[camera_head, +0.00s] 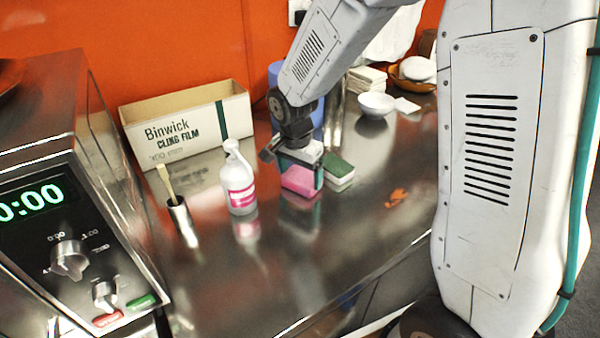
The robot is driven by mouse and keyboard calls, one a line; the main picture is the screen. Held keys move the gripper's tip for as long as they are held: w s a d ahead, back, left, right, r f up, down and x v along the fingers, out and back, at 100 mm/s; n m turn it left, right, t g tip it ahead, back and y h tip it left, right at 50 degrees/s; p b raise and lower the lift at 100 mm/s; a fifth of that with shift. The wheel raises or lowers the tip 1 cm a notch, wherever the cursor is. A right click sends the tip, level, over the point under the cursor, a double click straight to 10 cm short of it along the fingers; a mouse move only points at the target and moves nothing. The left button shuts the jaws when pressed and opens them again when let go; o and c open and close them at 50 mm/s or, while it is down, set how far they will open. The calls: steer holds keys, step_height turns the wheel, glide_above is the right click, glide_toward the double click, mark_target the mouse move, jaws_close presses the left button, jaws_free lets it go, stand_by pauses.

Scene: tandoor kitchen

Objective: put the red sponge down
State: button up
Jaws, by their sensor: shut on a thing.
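The red sponge (299,181), pinkish in this light, is at my gripper (302,168) over the steel counter. My gripper points down and is shut on the sponge. The arm's end hides part of the sponge's top. The sponge's reflection shows just below it; I cannot tell whether it touches the counter or hangs slightly above. A green-topped sponge with a pale lower layer (338,170) lies close to its right.
Behind are a cling film box (185,125), a blue cylinder (275,75) and a white bowl (376,104). An orange scrap (396,196) lies right. The front counter (290,260) is clear.

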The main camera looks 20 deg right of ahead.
mark_target(296, 181)
steer(key=shift+f, duration=0.15)
steer(key=o, duration=1.1)
steer(key=shift+c, duration=0.2)
step_height(296, 181, up, 12)
steer(key=a, duration=0.1)
steer(key=s+d+r+n, duration=0.1)
steer(key=s+r+n, duration=0.1)
steer(key=s, duration=0.7)
steer(key=s+d+r+n, duration=0.2)
steer(key=s+n, duration=0.3)
steer(key=s, duration=0.4)
steer(key=s+d+r+n+y, duration=0.1)
steer(key=s+n, duration=0.3)
steer(key=s, duration=0.5)
steer(key=shift+s+d+r, duration=0.3)
steer(key=shift+d+r, duration=0.05)
steer(key=shift+r, duration=0.1)
steer(key=shift+t, duration=0.3)
